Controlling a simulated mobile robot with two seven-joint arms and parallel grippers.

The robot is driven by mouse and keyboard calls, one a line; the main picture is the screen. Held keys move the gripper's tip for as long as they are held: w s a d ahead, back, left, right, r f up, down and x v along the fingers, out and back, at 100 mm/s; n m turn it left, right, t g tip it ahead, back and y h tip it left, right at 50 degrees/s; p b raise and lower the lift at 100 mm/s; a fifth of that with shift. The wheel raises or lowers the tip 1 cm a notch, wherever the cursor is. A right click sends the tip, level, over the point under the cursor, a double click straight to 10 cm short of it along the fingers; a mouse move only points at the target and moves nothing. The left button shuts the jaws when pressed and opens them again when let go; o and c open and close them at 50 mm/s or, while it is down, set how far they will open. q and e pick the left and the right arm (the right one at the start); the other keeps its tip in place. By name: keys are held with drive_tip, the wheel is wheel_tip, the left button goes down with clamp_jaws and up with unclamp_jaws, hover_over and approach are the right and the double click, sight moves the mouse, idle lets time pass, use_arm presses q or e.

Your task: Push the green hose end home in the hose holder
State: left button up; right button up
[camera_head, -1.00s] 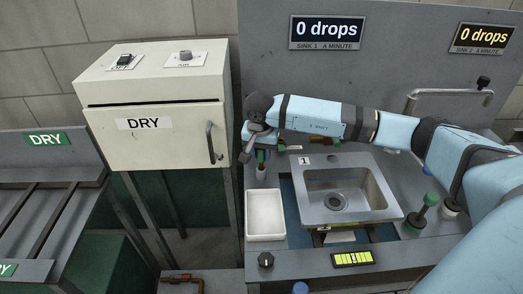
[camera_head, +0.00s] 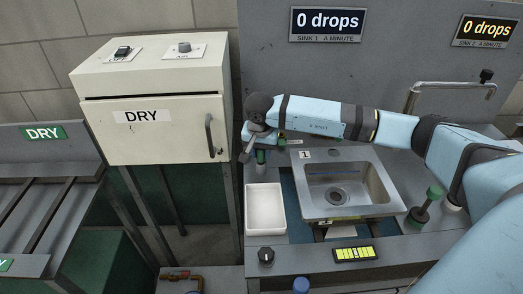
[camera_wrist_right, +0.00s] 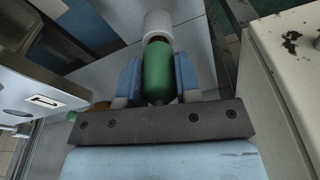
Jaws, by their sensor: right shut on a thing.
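My right gripper (camera_head: 261,148) is at the back left of the sink bench, just right of the dryer cabinet. It is shut on the green hose end (camera_head: 261,157), which points downward. In the right wrist view, the green hose end (camera_wrist_right: 158,72) sits between the two blue fingers of the gripper (camera_wrist_right: 158,80). A white round piece (camera_wrist_right: 157,24), which looks like the hose holder, lies straight beyond its tip and in line with it. Whether the tip is inside it or only touching is hard to tell. My left gripper is not in view.
The cream DRY cabinet (camera_head: 150,125) stands close to the left of the gripper. A white tray (camera_head: 250,222) and the sink (camera_head: 392,206) are in front and to the right.

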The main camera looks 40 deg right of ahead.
drive_tip(key=shift+f, duration=0.15)
drive_tip(key=o, duration=1)
drive_tip(key=r, duration=0.4)
drive_tip(key=s+a+r, duration=0.1)
drive_tip(key=r, duration=0.8)
drive_tip(key=shift+s+a+r, duration=0.2)
drive_tip(key=shift+a+r, duration=0.05)
drive_tip(key=shift+r, duration=0.15)
